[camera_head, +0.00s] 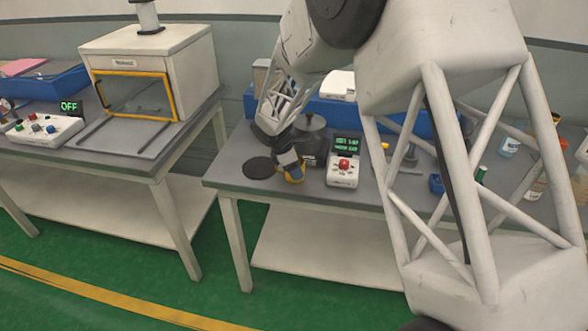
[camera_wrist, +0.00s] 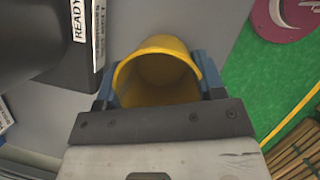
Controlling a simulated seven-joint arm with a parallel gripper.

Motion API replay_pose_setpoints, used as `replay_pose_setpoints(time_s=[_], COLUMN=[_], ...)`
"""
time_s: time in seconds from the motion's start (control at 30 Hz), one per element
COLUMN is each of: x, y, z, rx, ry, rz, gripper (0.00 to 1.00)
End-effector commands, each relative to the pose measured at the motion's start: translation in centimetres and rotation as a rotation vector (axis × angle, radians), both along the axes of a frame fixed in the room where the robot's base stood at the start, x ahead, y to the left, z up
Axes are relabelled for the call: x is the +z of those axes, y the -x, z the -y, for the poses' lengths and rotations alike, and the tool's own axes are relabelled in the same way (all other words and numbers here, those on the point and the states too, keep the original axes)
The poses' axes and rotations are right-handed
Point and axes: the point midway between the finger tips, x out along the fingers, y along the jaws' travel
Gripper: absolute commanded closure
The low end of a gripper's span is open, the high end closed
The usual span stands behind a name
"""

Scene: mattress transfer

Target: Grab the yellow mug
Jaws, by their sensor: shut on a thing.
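The yellow mug (camera_wrist: 160,62) sits between the blue fingers of my gripper (camera_wrist: 160,88) in the wrist view. I look down into its open mouth. In the head view the mug (camera_head: 295,177) shows low under my gripper (camera_head: 290,168), near the front edge of the right table. My gripper is shut on the mug, with one finger on each side of it. Whether the mug touches the table is hard to tell. The handle is not clearly seen.
A control box (camera_head: 343,170) with a red button and green display stands just right of the mug. A dark round disc (camera_head: 260,167) lies to its left. The table's front edge (camera_head: 300,199) is close. A boxy oven-like machine (camera_head: 150,70) stands on the left table.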

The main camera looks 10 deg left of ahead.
Motion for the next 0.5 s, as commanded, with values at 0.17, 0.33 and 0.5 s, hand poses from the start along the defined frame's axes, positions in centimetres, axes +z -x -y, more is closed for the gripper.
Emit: replay_pose_setpoints(time_s=[0.17, 0.33, 0.5], x=[1.4, 3.4, 3.5], y=[0.0, 0.1, 2.2], z=[0.0, 0.0, 1.0], rx=[0.000, 0.000, 0.000], ry=[-0.001, -0.001, 0.000], rz=[0.002, 0.002, 0.001], gripper=[0.60, 0.60, 0.60])
